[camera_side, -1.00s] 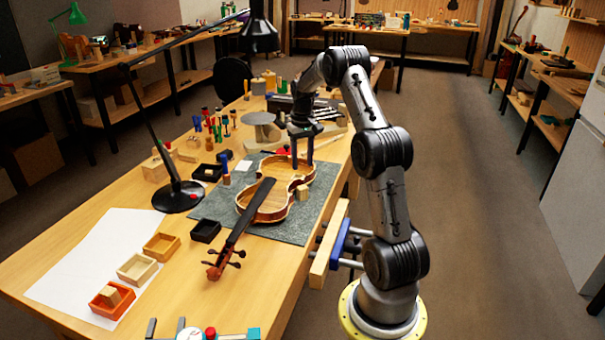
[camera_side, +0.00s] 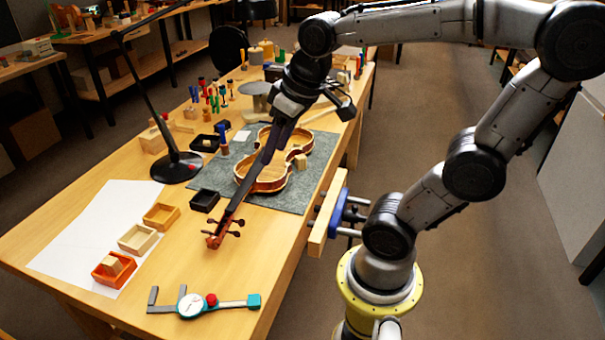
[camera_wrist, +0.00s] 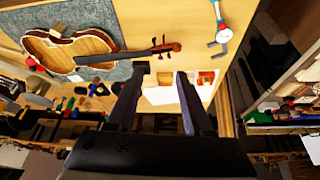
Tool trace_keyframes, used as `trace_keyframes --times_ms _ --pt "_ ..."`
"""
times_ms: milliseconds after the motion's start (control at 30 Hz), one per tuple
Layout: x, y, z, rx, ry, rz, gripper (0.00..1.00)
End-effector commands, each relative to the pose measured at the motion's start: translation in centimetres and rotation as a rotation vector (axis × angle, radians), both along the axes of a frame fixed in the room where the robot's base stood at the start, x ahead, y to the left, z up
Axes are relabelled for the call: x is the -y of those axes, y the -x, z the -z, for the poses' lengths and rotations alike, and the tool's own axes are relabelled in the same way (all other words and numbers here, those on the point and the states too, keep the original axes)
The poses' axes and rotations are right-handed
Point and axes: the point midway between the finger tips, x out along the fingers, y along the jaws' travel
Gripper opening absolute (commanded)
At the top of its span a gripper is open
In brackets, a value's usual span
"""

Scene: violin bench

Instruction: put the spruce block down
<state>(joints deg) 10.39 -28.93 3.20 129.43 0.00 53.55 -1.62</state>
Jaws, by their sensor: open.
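Two pale wooden blocks show, and I cannot tell by look which is spruce. One block (camera_side: 113,265) sits tilted in the orange tray (camera_side: 100,279) at the front left of the bench. The other block (camera_side: 300,161) is at the open violin body (camera_side: 267,180) on the grey mat; it also shows in the wrist view (camera_wrist: 57,31). My gripper (camera_side: 268,153) is above the violin in the side view, partly covering its body and neck. In the wrist view my gripper (camera_wrist: 162,74) has its fingers apart with nothing between them; the orange tray (camera_wrist: 206,77) shows beyond the right finger.
An empty pale tray (camera_side: 138,238), a tan tray (camera_side: 161,216) and a black tray (camera_side: 205,200) stand near the white sheet (camera_side: 75,235). A dial caliper (camera_side: 205,304) lies at the front edge. The lamp base (camera_side: 178,167) stands at left. Bare bench lies between the trays and scroll.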

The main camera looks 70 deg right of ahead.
Motion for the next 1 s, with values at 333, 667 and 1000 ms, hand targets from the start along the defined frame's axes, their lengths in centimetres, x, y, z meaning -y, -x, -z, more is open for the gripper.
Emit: trace_keyframes --times_ms 333,667,1000 --pt "-4.1 6.2 2.4 0.096 -0.003 -0.155 0.67" --pt "-4.2 6.3 2.5 0.095 -0.004 -0.156 0.75" --pt "-4.0 4.3 -1.0 0.125 0.017 -0.186 0.75"
